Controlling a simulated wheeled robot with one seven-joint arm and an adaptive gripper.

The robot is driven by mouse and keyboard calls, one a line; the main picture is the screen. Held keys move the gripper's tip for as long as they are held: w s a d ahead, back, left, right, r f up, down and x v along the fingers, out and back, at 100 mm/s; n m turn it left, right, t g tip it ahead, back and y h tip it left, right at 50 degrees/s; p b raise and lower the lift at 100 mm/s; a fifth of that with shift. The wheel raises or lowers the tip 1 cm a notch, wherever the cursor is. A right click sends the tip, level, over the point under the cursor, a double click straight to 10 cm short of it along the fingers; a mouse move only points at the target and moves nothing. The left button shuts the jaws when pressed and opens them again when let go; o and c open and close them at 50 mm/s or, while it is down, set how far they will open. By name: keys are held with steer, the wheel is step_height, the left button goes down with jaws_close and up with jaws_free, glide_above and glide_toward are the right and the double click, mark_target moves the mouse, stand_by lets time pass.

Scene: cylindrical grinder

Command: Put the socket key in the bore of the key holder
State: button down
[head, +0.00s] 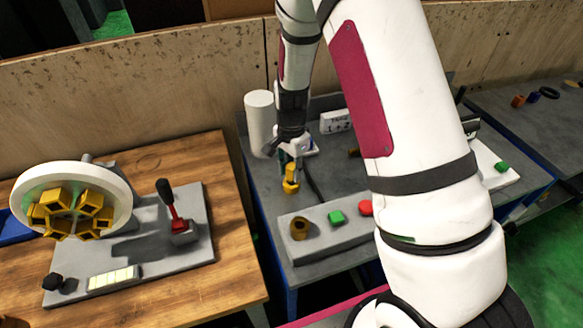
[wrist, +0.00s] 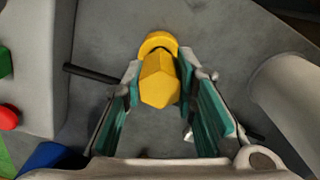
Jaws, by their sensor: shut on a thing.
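My gripper (wrist: 160,85) is shut on a yellow hexagonal piece, which I take to be the socket key (wrist: 158,80). Its near end faces the wrist camera, and a round yellow collar shows at its far end. In the head view the key (head: 291,180) hangs below my gripper (head: 290,163), over the grey table; I cannot tell whether it touches the top. A brass-coloured ring with a dark hole, probably the key holder's bore (head: 300,228), is on a grey block (head: 325,236), in front of the gripper. The ring is not seen in the wrist view.
The block carries a green button (head: 336,217) and a red button (head: 365,208). A dark rod (wrist: 90,73) runs beside the key. A white cylinder (head: 259,123) stands behind left. A wooden table (head: 150,305) at left holds a fixture with a white ring (head: 121,200).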

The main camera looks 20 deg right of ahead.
steer(key=c, duration=1.3)
jaws_free()
steer(key=s+r+n+t+b, duration=0.1)
steer(key=s+r+n, duration=0.1)
steer(key=r, duration=0.9)
steer(key=s+r+n, duration=0.2)
steer(key=s+r, duration=0.1)
steer(key=r, duration=0.7)
steer(key=s+r+n+t, duration=0.2)
steer(key=s+r+n, duration=0.2)
steer(key=s, duration=0.5)
steer(key=s+r+n+t, duration=0.2)
steer(key=s+r+n, duration=0.3)
steer(key=s, duration=0.4)
steer(key=shift+s+r+n+t, duration=0.25)
steer(key=shift+r+n+t, duration=0.05)
steer(key=shift+r, duration=0.6)
